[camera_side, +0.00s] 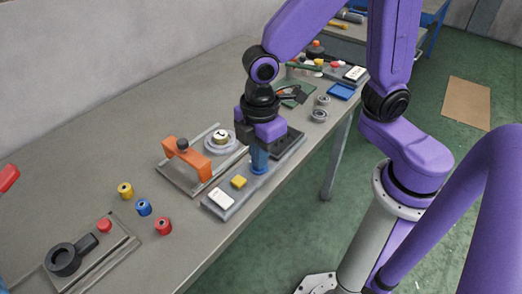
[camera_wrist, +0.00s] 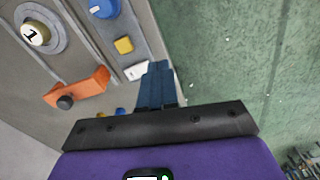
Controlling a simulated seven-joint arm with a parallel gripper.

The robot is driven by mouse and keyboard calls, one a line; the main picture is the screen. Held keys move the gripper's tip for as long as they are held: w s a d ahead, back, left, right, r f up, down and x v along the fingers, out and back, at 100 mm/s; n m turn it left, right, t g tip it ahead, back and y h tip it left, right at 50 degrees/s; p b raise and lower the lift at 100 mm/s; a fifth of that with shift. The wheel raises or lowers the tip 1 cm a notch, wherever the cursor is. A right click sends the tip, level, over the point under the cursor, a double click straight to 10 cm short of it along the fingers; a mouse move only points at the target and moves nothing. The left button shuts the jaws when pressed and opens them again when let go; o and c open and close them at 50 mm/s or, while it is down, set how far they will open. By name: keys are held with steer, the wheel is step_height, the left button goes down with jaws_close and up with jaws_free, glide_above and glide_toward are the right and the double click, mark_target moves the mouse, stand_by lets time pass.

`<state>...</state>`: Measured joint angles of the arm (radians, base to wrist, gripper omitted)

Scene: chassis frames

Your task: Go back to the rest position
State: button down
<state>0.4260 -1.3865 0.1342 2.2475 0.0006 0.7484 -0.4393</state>
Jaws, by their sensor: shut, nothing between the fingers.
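My gripper (camera_side: 259,168) is shut and empty, with its blue fingers pointing down over the grey panel (camera_side: 218,211) near the table's front edge. In the wrist view the fingers of my gripper (camera_wrist: 158,66) are together beside the panel's white block (camera_wrist: 137,70). The panel also carries a yellow block (camera_side: 238,182), and the wrist view shows a blue knob (camera_wrist: 103,8) on it. I cannot tell from the side view whether the fingertips touch the panel.
An orange-handled fixture (camera_side: 190,157) and a round dial (camera_side: 221,138) stand behind the panel. Yellow (camera_side: 125,190), blue (camera_side: 144,207) and red (camera_side: 163,226) cylinders stand left of it. A black clamp (camera_side: 66,257) is at lower left. The table's front edge drops to green floor.

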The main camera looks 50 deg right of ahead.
steer(key=s+d+r+m, duration=0.3)
steer(key=s+d+r, duration=0.1)
steer(key=s+d, duration=0.7)
steer(key=shift+s+d, duration=0.2)
steer(key=shift+r, duration=0.1)
